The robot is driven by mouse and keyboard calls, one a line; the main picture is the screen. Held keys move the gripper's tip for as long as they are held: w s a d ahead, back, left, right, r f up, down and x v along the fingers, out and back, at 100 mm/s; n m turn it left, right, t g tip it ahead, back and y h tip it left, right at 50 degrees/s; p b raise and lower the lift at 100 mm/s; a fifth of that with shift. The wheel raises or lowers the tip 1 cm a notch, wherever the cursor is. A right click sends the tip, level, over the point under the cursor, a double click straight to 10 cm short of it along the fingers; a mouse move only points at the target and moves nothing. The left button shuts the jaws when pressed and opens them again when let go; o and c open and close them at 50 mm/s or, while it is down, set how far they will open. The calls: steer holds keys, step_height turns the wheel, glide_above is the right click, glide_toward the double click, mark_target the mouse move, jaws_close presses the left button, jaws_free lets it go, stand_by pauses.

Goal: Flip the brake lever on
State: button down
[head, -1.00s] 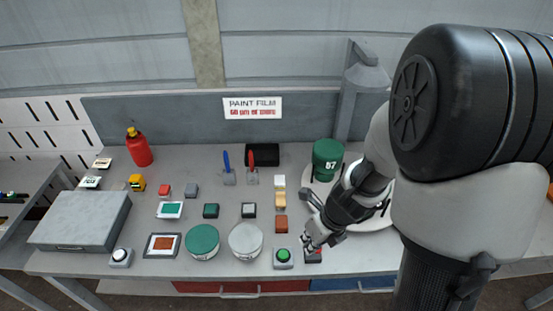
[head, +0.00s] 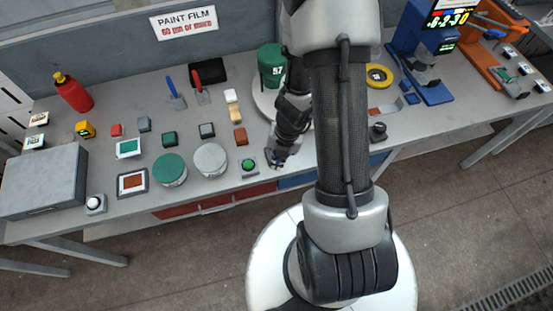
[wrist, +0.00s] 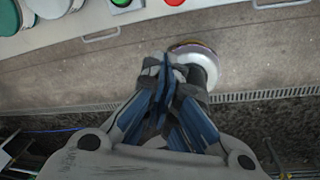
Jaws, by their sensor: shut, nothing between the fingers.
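Two small levers stand side by side at the back middle of the bench in the head view, one with a blue handle (head: 171,86) and one with a red handle (head: 196,78). Both are on small grey bases, and I cannot read which is the brake lever. My gripper (head: 275,160) is low at the bench's front edge, right of the green button box (head: 249,166), well to the front and right of both levers. In the wrist view my gripper (wrist: 165,88) is shut and empty, with the floor beyond it. The levers are not in the wrist view.
The bench (head: 120,98) holds two round tins, a green one (head: 170,170) and a grey one (head: 210,160), and several small blocks. A dark green pot (head: 271,60) stands behind my gripper. A red bottle (head: 73,92) stands at the left.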

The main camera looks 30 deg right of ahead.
steer(key=w+d+f+b, duration=0.1)
steer(key=w+f+b, duration=0.2)
steer(key=f, duration=0.5)
steer(key=shift+w+d+b, duration=0.2)
steer(key=shift+w+b, duration=0.05)
steer(key=shift+b, duration=0.45)
steer(key=shift+f, duration=0.1)
